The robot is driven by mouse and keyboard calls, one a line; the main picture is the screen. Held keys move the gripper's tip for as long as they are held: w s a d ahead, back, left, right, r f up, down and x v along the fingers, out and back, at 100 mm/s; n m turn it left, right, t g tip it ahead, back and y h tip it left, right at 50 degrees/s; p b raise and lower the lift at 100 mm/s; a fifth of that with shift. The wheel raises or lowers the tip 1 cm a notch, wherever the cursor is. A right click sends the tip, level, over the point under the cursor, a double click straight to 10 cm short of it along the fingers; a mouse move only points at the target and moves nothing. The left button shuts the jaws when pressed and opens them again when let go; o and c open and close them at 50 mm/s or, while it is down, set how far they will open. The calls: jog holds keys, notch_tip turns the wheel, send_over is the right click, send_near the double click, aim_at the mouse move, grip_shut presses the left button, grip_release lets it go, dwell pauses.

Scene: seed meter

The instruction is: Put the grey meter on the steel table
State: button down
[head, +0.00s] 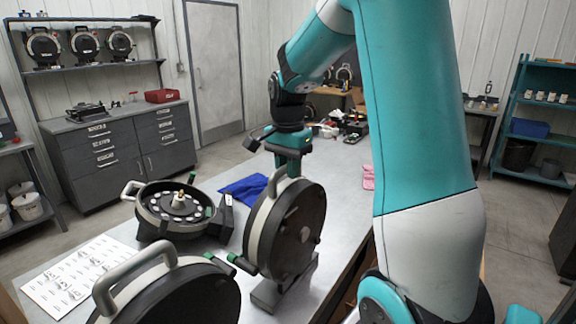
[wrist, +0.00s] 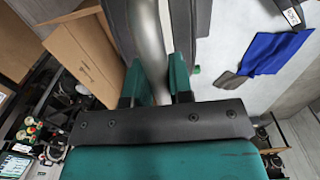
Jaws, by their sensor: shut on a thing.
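The grey meter (head: 290,232) is a round disc with a black face, a pale grey rim and a grey top handle. It is upright at the middle of the head view, over the steel table (head: 335,180). My gripper (head: 287,165) is above it, shut on the handle. In the wrist view the grey handle (wrist: 150,45) runs between the green fingers of my gripper (wrist: 156,88). A grey block-like foot (head: 284,286) shows under the meter. I cannot tell whether the meter rests on it.
A second meter (head: 160,212) lies flat at the left, and another (head: 175,298) stands at the front left. A blue cloth (head: 243,190), a black labelled block (head: 225,217) and a printed sheet (head: 78,276) lie on the table.

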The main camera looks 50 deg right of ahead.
jog(key=c, duration=1.4)
grip_release()
jog(key=o, duration=0.4)
notch_tip(320, 180, up, 12)
jog(key=b, duration=0.2)
jog(key=s+a+f+n+y, duration=0.1)
jog(key=s+a+f+n, duration=0.1)
jog(key=a+n, duration=0.45)
jog(key=s+a+f+n, duration=0.1)
jog(key=a+f+n, duration=0.25)
jog(key=a, duration=0.65)
jog(key=s+a+f+n+y, duration=0.1)
jog(key=s+a+f+n, duration=0.1)
jog(key=s+a+n, duration=0.2)
jog(key=s+a+f+n+y, duration=0.1)
jog(key=s+a+n, duration=0.4)
jog(key=s+a, duration=0.1)
jog(key=s+a+f+n+y, duration=0.1)
jog(key=s+a+f+n, duration=0.1)
jog(key=s+a+n, duration=0.2)
jog(key=shift+s+a+f+n, duration=0.3)
jog(key=shift+s+a, duration=0.35)
